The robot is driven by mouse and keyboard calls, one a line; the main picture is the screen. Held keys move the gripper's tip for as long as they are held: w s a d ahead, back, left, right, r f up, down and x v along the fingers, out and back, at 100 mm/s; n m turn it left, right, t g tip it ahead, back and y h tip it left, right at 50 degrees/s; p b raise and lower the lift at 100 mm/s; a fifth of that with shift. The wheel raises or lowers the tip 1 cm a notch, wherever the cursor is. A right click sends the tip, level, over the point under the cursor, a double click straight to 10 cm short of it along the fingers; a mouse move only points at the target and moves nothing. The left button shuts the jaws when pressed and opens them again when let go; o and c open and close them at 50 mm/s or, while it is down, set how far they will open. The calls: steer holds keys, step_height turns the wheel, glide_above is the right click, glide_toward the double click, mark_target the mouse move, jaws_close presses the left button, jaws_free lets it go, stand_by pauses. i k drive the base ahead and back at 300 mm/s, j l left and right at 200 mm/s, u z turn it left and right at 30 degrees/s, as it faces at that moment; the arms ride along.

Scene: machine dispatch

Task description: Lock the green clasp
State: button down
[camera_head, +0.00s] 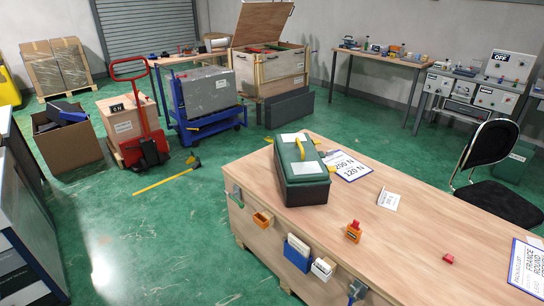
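A dark green case (301,178) with a yellow handle (300,148) and a white label on its lid stands on the wooden bench (420,220). Small yellow pieces show at its edges; whether they are clasps, and whether locked, I cannot tell. A small grey-green fitting (236,196) sits on the bench's left front corner, and a blue-grey fitting (356,291) is at the lower front. No clearly green clasp can be picked out at this size. My gripper is not in view.
Orange (262,219), blue (298,254) and white holders hang on the bench front. A red-and-orange item (353,231), a red block (448,258) and printed sheets lie on top. A black chair (490,175) stands behind. Green floor left of the bench is mostly clear.

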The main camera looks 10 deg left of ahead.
mark_target(240, 205)
steer(key=i+j, duration=0.25)
steer(key=j, duration=0.2)
steer(key=i+j, duration=0.3)
steer(key=j, duration=0.15)
steer(key=i+j, duration=0.25)
steer(key=j, duration=0.2)
steer(key=i+j, duration=0.3)
steer(key=j, duration=0.15)
steer(key=i+j, duration=0.25)
steer(key=j, duration=0.2)
steer(key=i+j, duration=0.25)
steer(key=j, duration=0.25)
steer(key=i+j, duration=0.3)
steer(key=j, duration=0.15)
steer(key=k+u, duration=0.05)
